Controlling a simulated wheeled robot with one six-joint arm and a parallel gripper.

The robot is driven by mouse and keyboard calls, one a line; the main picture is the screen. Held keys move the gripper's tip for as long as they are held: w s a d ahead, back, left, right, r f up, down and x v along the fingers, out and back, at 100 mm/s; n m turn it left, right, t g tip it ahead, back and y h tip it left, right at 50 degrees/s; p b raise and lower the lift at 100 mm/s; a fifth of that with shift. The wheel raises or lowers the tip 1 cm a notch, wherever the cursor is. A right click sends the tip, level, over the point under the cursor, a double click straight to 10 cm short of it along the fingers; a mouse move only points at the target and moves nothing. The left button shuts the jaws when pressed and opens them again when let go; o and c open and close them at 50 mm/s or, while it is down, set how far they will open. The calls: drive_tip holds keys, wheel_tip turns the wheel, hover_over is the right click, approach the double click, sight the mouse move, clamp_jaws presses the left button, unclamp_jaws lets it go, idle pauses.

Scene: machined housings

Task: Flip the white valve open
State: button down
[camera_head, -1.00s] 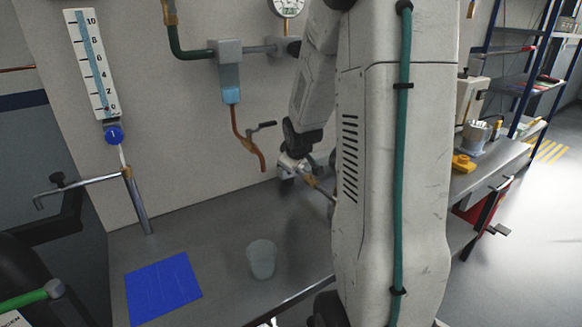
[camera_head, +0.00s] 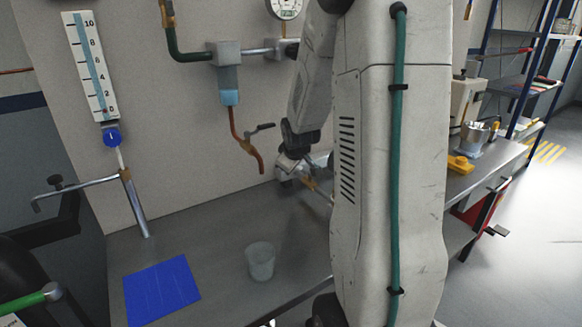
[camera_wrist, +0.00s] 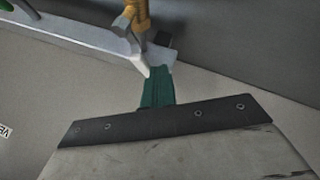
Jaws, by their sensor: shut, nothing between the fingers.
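In the wrist view, my gripper (camera_wrist: 158,75) shows as a short teal block beyond a grey housing with a dark screwed strip. It looks shut and empty. A pale, whitish bar (camera_wrist: 80,35), which looks like the white valve's lever, runs in from the upper left. Its end lies right by my fingertips; I cannot tell whether they touch. A brass fitting (camera_wrist: 136,14) stands behind the bar. In the head view, my arm hides my fingertips and I cannot make out the white valve.
A copper pipe with a dark-handled valve (camera_head: 247,145) hangs on the wall left of my arm. A clear cup (camera_head: 261,262) and a blue mat (camera_head: 162,291) are on the bench. Bare bench lies between mat and cup.

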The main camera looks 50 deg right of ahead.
drive_tip(key=shift+w+d, duration=0.65)
drive_tip(key=shift+d, duration=0.45)
idle(0.4)
